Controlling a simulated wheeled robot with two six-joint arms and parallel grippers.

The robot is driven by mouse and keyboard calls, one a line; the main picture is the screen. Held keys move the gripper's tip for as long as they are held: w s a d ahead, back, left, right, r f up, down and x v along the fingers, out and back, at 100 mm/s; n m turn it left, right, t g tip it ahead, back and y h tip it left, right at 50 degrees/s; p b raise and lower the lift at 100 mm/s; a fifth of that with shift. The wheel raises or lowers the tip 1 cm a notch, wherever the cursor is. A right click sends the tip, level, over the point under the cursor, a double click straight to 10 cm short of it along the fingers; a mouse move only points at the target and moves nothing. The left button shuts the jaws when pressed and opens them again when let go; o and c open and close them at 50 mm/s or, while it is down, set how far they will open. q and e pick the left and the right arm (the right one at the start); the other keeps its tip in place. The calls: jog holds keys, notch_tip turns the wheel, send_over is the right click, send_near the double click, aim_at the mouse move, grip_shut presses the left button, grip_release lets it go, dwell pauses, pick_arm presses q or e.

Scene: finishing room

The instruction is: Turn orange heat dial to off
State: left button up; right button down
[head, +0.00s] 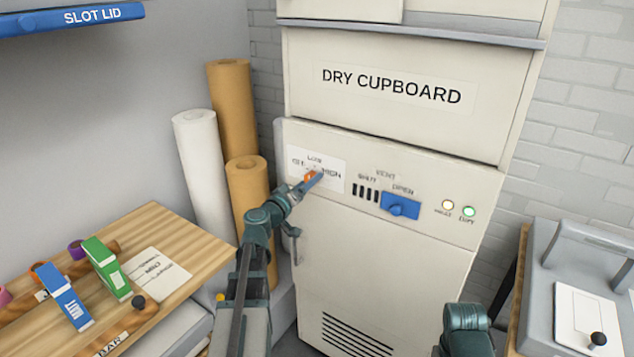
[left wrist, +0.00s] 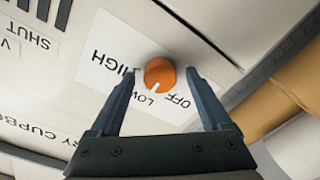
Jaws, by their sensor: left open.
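The orange heat dial (left wrist: 160,73) sits on a white label marked OFF, LOW and HIGH on the cupboard's front. Its white pointer mark is towards LOW. In the head view the dial (head: 309,176) is partly hidden by my left gripper (head: 314,179). In the left wrist view my left gripper (left wrist: 158,78) is open, with one finger to each side of the dial. Gaps show between the fingers and the dial, and I cannot tell how deep the fingertips reach. Part of my right arm shows at the bottom right; its gripper is out of view.
The dry cupboard (head: 390,255) has a blue vent slider (head: 400,206) at OPEN and two small lights, the right one green (head: 469,211). Paper rolls (head: 228,110) stand left of it. A wooden table (head: 190,238) is at left, a grey machine (head: 585,290) at right.

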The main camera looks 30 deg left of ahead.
pick_arm(q)
grip_shut()
dwell(0.5)
jog(key=shift+n, duration=0.4)
jog(key=n+p, duration=0.1)
jog(key=n, duration=1)
jog(key=shift+r, duration=0.1)
dwell(0.3)
grip_release()
